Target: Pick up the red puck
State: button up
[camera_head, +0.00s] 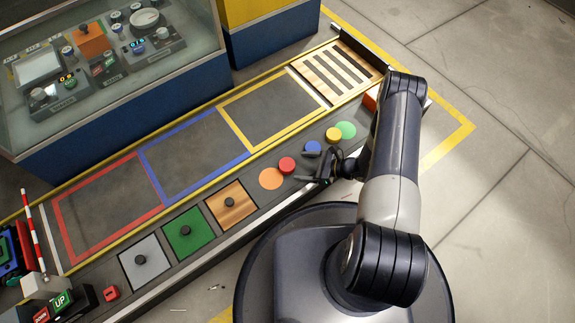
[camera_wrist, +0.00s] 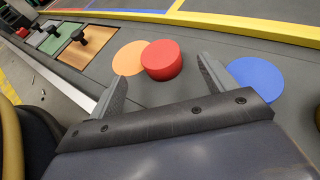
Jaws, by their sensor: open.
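The red puck (camera_head: 287,165) sits on the dark bench strip, at the edge of a flat orange disc (camera_head: 271,179). In the wrist view the red puck (camera_wrist: 162,60) partly covers the orange disc (camera_wrist: 129,59). My gripper (camera_head: 306,167) is open, just right of the puck in the head view. In the wrist view my gripper (camera_wrist: 162,66) has one finger on each side of the puck's line, with the puck at the tips. I see no contact. A flat blue disc (camera_wrist: 256,78) lies right of the right finger.
A yellow puck (camera_head: 333,134) and a green disc (camera_head: 346,130) lie farther up the strip. Knobbed grey (camera_head: 146,244), green (camera_head: 181,222) and wooden (camera_head: 241,191) plates are at the lower left. Red, blue and yellow outlined areas behind are empty. A glass case (camera_head: 180,45) stands beyond.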

aim_at(290, 165)
jog(key=b+x, duration=0.2)
jog(key=x, duration=0.5)
jog(key=shift+a, duration=0.15)
jog(key=c, duration=1.1)
